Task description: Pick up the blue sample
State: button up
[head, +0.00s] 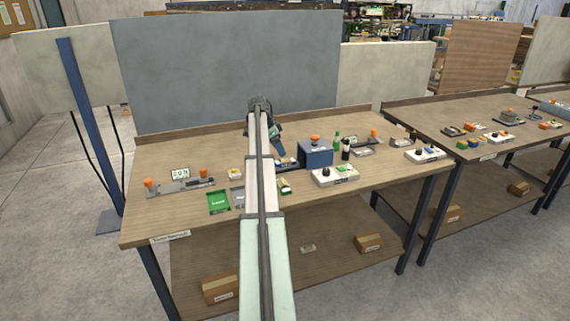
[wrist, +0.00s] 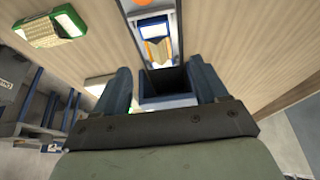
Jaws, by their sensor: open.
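My gripper (head: 282,156) is over the bench, left of a blue box-shaped machine (head: 316,153) with an orange knob. In the wrist view my gripper (wrist: 160,68) has its two blue-grey fingers apart, with nothing seen held between them. Ahead of the fingers lies a narrow dark-edged holder with a small blue and white piece (wrist: 153,28), which may be the blue sample. A tan, folded-looking piece (wrist: 158,50) sits nearer the fingers. Below it is a dark opening with a blue rim (wrist: 168,101). In the head view the sample cannot be told apart beside my gripper.
A green-and-white block (wrist: 50,28) lies to one side in the wrist view. A green tray (head: 218,201) and a grey fixture with orange knobs (head: 180,187) are at left. A white control box (head: 335,176) and bottles (head: 346,149) stand at right.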

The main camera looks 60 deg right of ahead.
aim_at(285, 161)
jog(key=shift+x, duration=3.25)
jog(key=shift+a, duration=0.15)
jog(key=c, duration=1.2)
jog(key=shift+o, duration=0.2)
jog(key=shift+r, duration=0.1)
